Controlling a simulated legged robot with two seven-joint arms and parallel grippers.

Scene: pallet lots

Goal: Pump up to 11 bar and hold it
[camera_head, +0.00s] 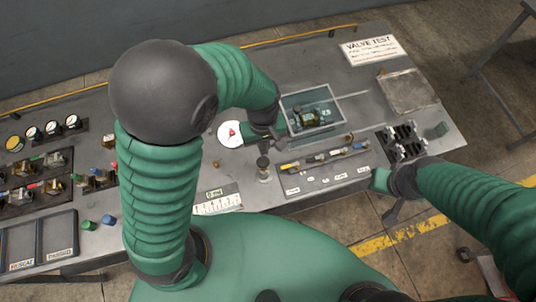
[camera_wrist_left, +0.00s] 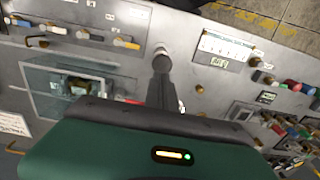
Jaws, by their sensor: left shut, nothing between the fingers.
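A round white dial with a red mark (camera_head: 229,134) sits on the grey bench left of a clear-walled tank (camera_head: 340,118); its reading is too small to tell. A brass-coloured valve (camera_head: 313,117) is inside the tank. A small upright post with a dark top and pale base (camera_head: 265,177) stands near the bench's front, possibly the pump. My left gripper (camera_head: 264,148) is shut and empty, just above this post; contact cannot be told. In the left wrist view its dark fingers (camera_wrist_left: 161,75) point at the post's pale part (camera_wrist_left: 161,50). My right gripper (camera_head: 393,212) is beyond the front edge, its jaws unclear.
A "VALVE TEST" sign (camera_head: 371,49) lies at the back right. A strip of small coloured parts (camera_head: 325,160) and a dark rack (camera_head: 402,142) lie at the front right.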

